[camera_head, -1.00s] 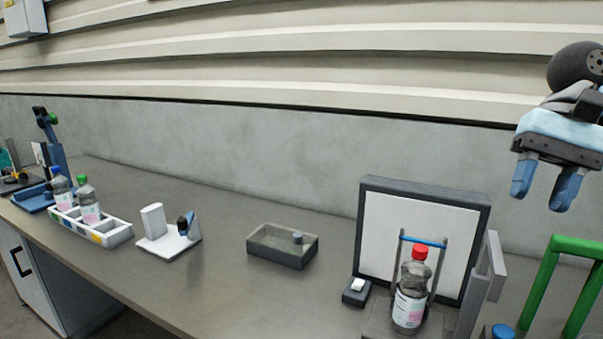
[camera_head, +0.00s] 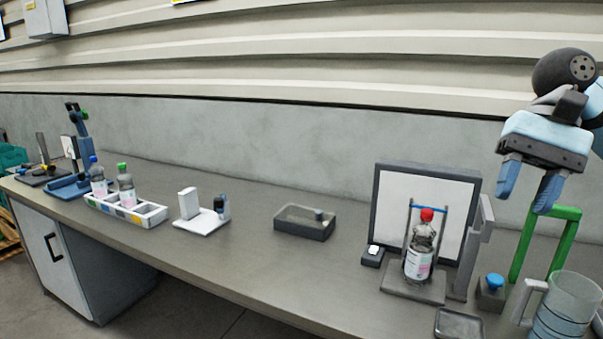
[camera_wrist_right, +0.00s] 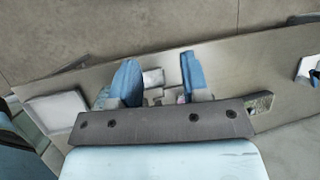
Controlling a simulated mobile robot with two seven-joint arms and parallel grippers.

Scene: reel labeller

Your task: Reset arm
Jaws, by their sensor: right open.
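My right gripper (camera_head: 526,186) is open and empty, with blue fingers pointing down. It hangs in the air at the right, above the bench and in front of the grey wall. In the right wrist view its two fingers (camera_wrist_right: 157,82) stand apart with nothing held between them. My left gripper is in neither view.
A red-capped bottle (camera_head: 419,258) stands in a fixture before a framed white panel (camera_head: 393,205). A green frame (camera_head: 522,240), a jug (camera_head: 562,305) and a blue-topped button (camera_head: 494,284) are below right. A rack (camera_head: 148,217) holds two bottles.

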